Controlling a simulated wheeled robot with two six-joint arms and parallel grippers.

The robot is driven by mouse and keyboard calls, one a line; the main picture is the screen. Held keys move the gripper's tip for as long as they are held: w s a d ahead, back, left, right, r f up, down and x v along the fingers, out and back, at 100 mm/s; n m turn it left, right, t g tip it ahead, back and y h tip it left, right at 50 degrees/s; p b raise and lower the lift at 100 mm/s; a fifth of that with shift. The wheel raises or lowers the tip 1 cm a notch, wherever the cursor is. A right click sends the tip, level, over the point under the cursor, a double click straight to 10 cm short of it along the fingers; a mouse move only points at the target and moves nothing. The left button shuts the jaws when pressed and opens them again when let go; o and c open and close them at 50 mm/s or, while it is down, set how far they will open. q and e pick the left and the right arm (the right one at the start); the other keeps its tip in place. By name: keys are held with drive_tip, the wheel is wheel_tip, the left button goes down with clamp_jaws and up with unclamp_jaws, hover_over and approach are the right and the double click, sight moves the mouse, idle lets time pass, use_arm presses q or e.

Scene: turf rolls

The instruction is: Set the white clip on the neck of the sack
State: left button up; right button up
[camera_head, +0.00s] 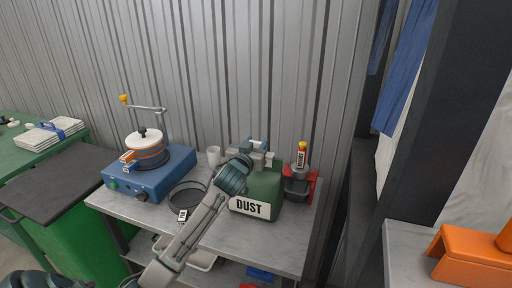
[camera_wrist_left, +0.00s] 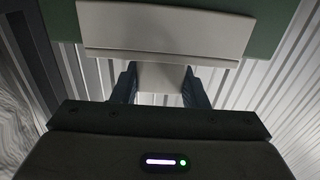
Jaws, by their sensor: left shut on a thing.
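The green sack (camera_head: 262,190) with a "DUST" label stands upright on the grey bench. My left gripper (camera_head: 258,147) is at the top of the sack, its arm crossing in front of it. In the left wrist view the blue fingers (camera_wrist_left: 160,84) are shut on the narrow tab of the white clip (camera_wrist_left: 165,28). The clip's wide pale plate lies against the green of the sack. In the head view the clip (camera_head: 270,159) shows in part at the sack's neck, with the gripper hiding some of it. I cannot tell whether it is seated.
A blue machine (camera_head: 150,175) with a white-topped pot stands left on the bench (camera_head: 225,235). A dark ring (camera_head: 187,195) and white cup (camera_head: 213,156) lie between. A red stand (camera_head: 312,186) with a bottle is close right of the sack. A corrugated wall is behind.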

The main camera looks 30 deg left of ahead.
use_arm(q)
drive_tip(key=shift+f, duration=0.15)
drive_tip(key=o, duration=0.9)
drive_tip(key=shift+s+r, duration=0.15)
drive_tip(key=shift+r, duration=0.05)
drive_tip(key=shift+c, duration=0.2)
drive_tip(key=shift+o, duration=0.9)
drive_tip(key=shift+s+d+r, duration=0.1)
drive_tip(key=shift+s+f, duration=0.1)
drive_tip(key=shift+f, duration=0.1)
drive_tip(key=b+v, duration=0.3)
drive_tip(key=v, duration=0.8)
drive_tip(key=shift+s+r+b, duration=0.2)
drive_tip(key=shift+s+b, duration=0.1)
use_arm(e)
drive_tip(key=f, duration=0.2)
drive_tip(key=w+f, duration=0.1)
drive_tip(key=shift+w+a+f, duration=0.1)
drive_tip(key=shift+a+f, duration=0.15)
drive_tip(key=shift+a, duration=0.05)
use_arm(q)
drive_tip(key=shift+d, duration=0.15)
